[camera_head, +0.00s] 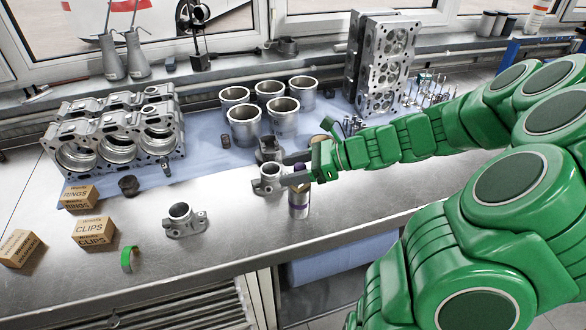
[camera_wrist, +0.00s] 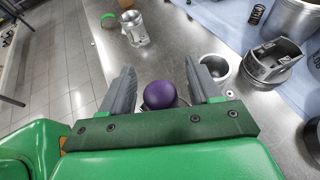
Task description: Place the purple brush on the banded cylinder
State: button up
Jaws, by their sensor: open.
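The banded cylinder (camera_head: 299,199) is a silver can with a purple band, standing upright near the bench's front edge. A purple rounded top, seemingly the purple brush (camera_head: 300,167), shows directly above it between the fingers. My gripper (camera_head: 290,168) is open around that purple part at the top of the cylinder. In the wrist view, the purple rounded top (camera_wrist: 160,94) lies between the two grey fingers of my gripper (camera_wrist: 163,88), with gaps on both sides. My near finger hides the join between brush and cylinder, so I cannot see how they touch.
Another housing (camera_head: 184,221), a green ring (camera_head: 127,259) and small boxes (camera_head: 94,231) lie farther left. Cylinder liners (camera_head: 244,124) and an engine block (camera_head: 116,135) stand behind. The front middle bench is clear.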

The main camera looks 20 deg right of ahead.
jog(key=shift+r, duration=0.15)
jog(key=v, duration=1.2)
jog(key=s+a+n+g+h, duration=0.2)
jog(key=s+a+n+g, duration=0.1)
jog(key=s+a+n, duration=0.4)
jog(key=s+a+n+g+h, duration=0.3)
jog(key=s+a+n+g, duration=0.1)
jog(key=a, duration=0.4)
jog(key=s+d+n+h, duration=0.1)
jog(key=s+n+h, duration=0.6)
jog(key=s+n, duration=0.4)
jog(key=shift+s+d+f+n+h, duration=0.2)
jog(key=shift+s+f+n+h, duration=0.1)
jog(key=shift+s, duration=0.9)
